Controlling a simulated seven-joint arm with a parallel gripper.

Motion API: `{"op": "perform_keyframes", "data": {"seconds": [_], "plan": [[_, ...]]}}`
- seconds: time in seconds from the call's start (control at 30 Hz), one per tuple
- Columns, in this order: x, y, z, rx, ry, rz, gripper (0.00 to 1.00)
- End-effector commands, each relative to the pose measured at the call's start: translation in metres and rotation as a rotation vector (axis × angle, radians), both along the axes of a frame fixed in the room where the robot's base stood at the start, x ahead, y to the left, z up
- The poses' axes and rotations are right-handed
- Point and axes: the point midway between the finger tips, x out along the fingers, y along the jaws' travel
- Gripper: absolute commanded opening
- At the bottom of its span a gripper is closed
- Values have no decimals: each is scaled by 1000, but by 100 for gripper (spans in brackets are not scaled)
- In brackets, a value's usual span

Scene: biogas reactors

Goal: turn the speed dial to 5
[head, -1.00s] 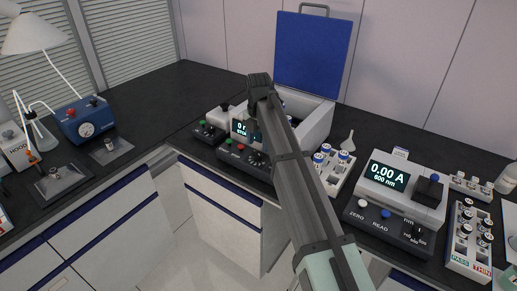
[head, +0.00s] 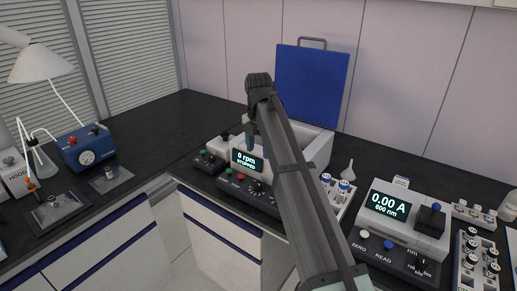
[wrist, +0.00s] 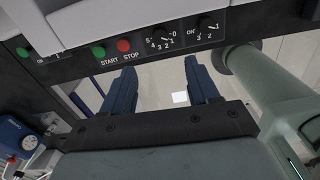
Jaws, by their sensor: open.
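The speed dial (wrist: 168,34) is a black knob with numbers around it, on the dark front panel of the centrifuge-like machine. It also shows small in the head view (head: 257,187). I cannot tell clearly which number its mark points to. The machine's display (head: 247,160) reads 0 rpm, STOPPED. My gripper (wrist: 160,66) is open and empty, its two blue fingers apart below the panel in the wrist view. In the head view my gripper (head: 252,142) hangs above the panel in front of the display. It appears apart from the dial.
A green START button (wrist: 99,51) and red STOP button (wrist: 123,45) sit left of the dial. A second knob (wrist: 211,26) sits close on its right. The blue lid (head: 312,85) stands open behind. A vial rack (head: 340,190) and photometer (head: 405,215) stand right.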

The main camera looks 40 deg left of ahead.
Motion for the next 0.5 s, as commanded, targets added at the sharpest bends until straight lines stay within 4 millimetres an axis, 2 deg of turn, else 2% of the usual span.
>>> {"op": "perform_keyframes", "data": {"seconds": [0.17,0.5], "plan": [[-2,1,4,3,-2,60,60],[-3,0,4,0,0,403,60]]}}
